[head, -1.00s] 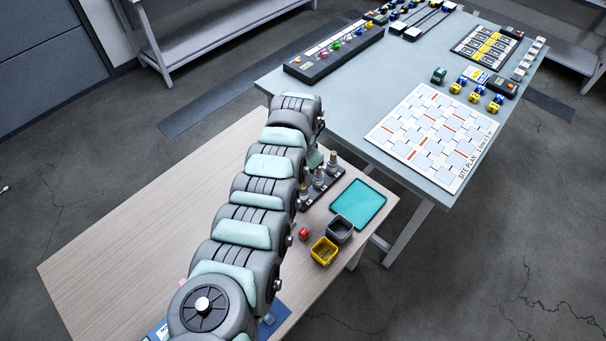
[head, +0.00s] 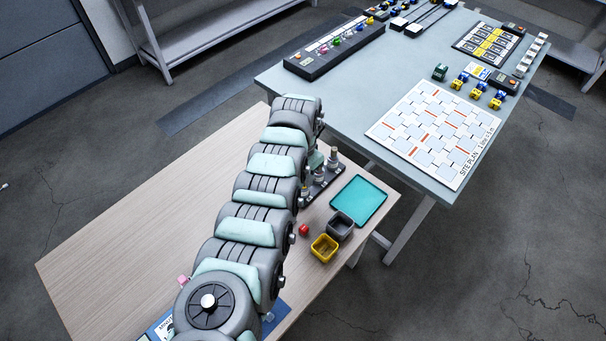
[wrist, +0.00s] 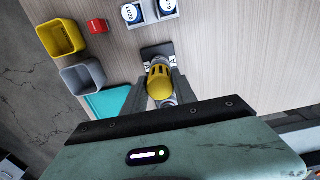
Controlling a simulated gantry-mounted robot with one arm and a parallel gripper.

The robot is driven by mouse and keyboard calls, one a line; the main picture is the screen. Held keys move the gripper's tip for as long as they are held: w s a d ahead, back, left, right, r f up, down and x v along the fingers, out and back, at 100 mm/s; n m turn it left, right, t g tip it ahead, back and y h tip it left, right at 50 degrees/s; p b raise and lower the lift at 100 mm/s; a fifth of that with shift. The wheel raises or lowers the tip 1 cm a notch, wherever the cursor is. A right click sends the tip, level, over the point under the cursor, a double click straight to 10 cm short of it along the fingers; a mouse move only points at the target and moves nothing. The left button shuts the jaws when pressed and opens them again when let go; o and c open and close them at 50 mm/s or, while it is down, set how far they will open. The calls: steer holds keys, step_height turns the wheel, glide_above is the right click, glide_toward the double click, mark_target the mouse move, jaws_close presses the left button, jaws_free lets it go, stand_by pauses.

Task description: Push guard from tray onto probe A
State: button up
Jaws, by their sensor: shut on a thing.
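In the wrist view my gripper (wrist: 160,92) is shut on a yellow rounded guard (wrist: 159,79). The guard is over a dark base plate (wrist: 152,50) with white "A" labels. Probe A itself is hidden beneath the guard and fingers, so I cannot tell how far the guard sits on it. The teal tray (head: 359,201) lies empty on the wooden table in the head view; part of it shows left of the gripper in the wrist view (wrist: 108,103). In the head view my arm hides the gripper. A rack with metallic probes (head: 320,176) stands just right of the arm.
A grey bin (head: 341,227), a yellow bin (head: 324,248) and a red cube (head: 304,229) stand near the tray. The left of the wooden table (head: 150,215) is clear.

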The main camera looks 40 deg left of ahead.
steer(key=shift+f, duration=0.15)
steer(key=shift+c, duration=0.5)
stand_by(0.3)
steer(key=o, duration=1.2)
steer(key=shift+c, duration=0.2)
steer(key=shift+o, duration=0.5)
steer(key=shift+o, duration=0.7)
steer(key=shift+r+p, duration=0.7)
steer(key=shift+p, duration=0.1)
step_height(320, 180, up, 6)
steer(key=p, duration=0.6)
steer(key=shift+f, duration=0.1)
